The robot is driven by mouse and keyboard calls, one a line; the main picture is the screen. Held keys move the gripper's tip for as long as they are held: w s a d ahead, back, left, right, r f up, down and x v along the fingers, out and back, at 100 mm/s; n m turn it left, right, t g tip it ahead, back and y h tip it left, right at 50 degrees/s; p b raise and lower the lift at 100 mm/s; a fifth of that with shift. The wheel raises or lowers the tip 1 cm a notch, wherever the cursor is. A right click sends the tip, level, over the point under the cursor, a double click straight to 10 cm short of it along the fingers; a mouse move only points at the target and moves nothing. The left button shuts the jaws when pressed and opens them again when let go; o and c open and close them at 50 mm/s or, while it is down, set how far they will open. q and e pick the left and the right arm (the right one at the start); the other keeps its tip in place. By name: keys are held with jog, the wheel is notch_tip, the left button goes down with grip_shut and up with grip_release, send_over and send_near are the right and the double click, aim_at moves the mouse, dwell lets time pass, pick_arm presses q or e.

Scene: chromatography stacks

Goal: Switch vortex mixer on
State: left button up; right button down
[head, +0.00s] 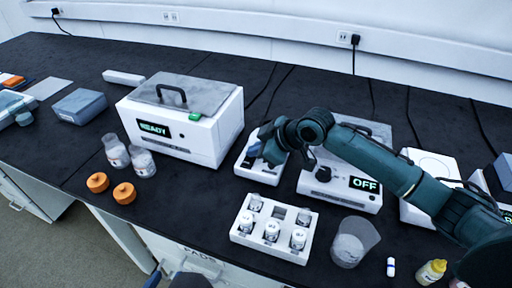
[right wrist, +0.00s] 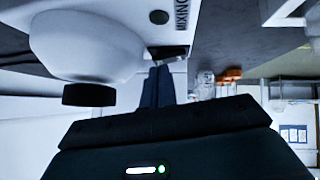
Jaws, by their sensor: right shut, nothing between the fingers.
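The vortex mixer, which I take to be the small white unit (head: 258,174), stands right of the READY box in the head view. My right gripper (head: 268,152) is over it and hides much of its top. In the right wrist view the shut, empty fingers (right wrist: 160,72) point at a white panel (right wrist: 165,8) with a dark round spot and partly cut-off lettering like "MIXIN". Whether they touch it I cannot tell. A dark and blue part (head: 158,276) at the bottom edge may be my left gripper; its fingers are not clear.
A white box reading READY (head: 205,140) stands left of the mixer. A unit reading OFF (head: 333,194) is close on its right, under my right arm. A white vial rack (head: 242,234) and a clear beaker (head: 352,244) stand in front. Orange caps (head: 97,182) lie left.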

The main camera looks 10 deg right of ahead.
jog(key=shift+w+p, duration=0.1)
jog(key=shift+p, duration=0.25)
jog(key=shift+f+g, duration=0.25)
jog(key=shift+g, duration=0.05)
jog(key=shift+s+a+r+p, duration=0.15)
jog(key=shift+s+a+p, duration=0.2)
jog(key=shift+s+p, duration=0.35)
